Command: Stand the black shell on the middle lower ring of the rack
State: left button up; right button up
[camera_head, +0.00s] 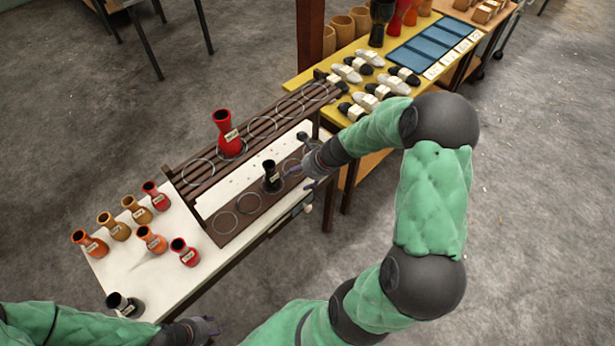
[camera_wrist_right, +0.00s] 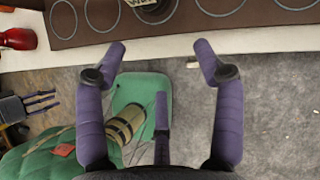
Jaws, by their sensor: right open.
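A black shell (camera_head: 271,176) stands upright on the lower board (camera_head: 236,235) of the slatted rack. In the right wrist view its labelled base (camera_wrist_right: 152,10) is at the top edge, inside the middle ring, with two rings on each side. The rest of it is cut off there. My right gripper (camera_head: 296,168) is open and empty, just right of the shell and apart from it. Its spread purple fingers (camera_wrist_right: 160,50) show nothing between them. My left gripper (camera_head: 208,329) is low at the bottom edge; its fingers are too unclear to judge.
A red shell (camera_head: 227,134) stands on the rack's upper tier. Several orange, tan and red shells (camera_head: 120,226) and another black shell (camera_head: 124,304) stand on the white table (camera_head: 150,272). A yellow table (camera_head: 400,88) with shoe-like items and blue panels is behind my right arm.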

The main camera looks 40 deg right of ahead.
jog(key=s+a+f+n+g, duration=0.1)
jog(key=s+a+f+n, duration=0.3)
jog(key=a+n, duration=0.5)
jog(key=s+a+f+n+g, duration=0.2)
jog(key=s+a+f+n, duration=0.3)
jog(key=a+f+n, duration=0.4)
jog(key=s+a+f+n+g+y, duration=0.1)
jog(key=s+a+f+n+g, duration=0.1)
jog(key=s+a+f+n, duration=0.3)
jog(key=a+f+n, duration=0.1)
jog(key=a+n, duration=0.3)
jog(key=n, duration=0.1)
jog(key=shift+a+f, duration=0.2)
jog(key=shift+w, duration=0.1)
